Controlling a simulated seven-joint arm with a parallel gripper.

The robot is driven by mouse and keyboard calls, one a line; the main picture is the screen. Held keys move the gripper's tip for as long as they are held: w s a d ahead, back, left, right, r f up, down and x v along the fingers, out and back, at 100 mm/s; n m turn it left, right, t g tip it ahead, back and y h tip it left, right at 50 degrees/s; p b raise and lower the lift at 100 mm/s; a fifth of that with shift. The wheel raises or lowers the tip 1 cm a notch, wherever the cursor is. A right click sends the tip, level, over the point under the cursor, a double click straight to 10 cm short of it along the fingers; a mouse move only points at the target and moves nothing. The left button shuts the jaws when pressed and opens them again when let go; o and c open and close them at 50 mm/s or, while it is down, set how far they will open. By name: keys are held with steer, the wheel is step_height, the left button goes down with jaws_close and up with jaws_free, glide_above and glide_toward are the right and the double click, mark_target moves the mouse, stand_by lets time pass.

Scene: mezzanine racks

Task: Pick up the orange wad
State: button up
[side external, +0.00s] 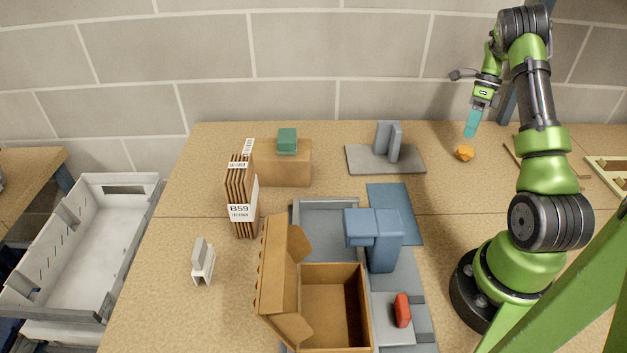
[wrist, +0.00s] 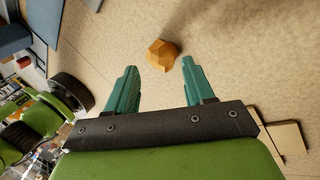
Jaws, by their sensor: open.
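The orange wad (side external: 464,153) is a small crumpled lump on the tabletop at the back right in the side view. In the wrist view the orange wad (wrist: 163,55) lies on the bare table beyond the fingertips, between their lines and nearer the right finger. My gripper (side external: 471,124) has teal fingers pointing down and is above the table, a little above and behind the wad in the side view. In the wrist view my gripper (wrist: 160,78) is open with nothing between its fingers. The wad is fully visible and apart from the fingers.
A grey stand (side external: 386,158) is left of the wad. A wooden frame (side external: 520,160) lies to its right. An open cardboard box (side external: 316,270), a blue block-like device (side external: 384,255) and a red object (side external: 402,310) are nearer the front. Bare table surrounds the wad.

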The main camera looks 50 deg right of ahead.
mark_target(469, 145)
steer(key=x, duration=0.3)
steer(key=s+x, duration=0.1)
steer(key=x, duration=0.1)
steer(key=shift+d+f, duration=0.1)
steer(key=shift+d, duration=0.05)
steer(key=shift+c, duration=0.3)
steer(key=c, duration=0.6)
steer(key=shift+c, duration=0.2)
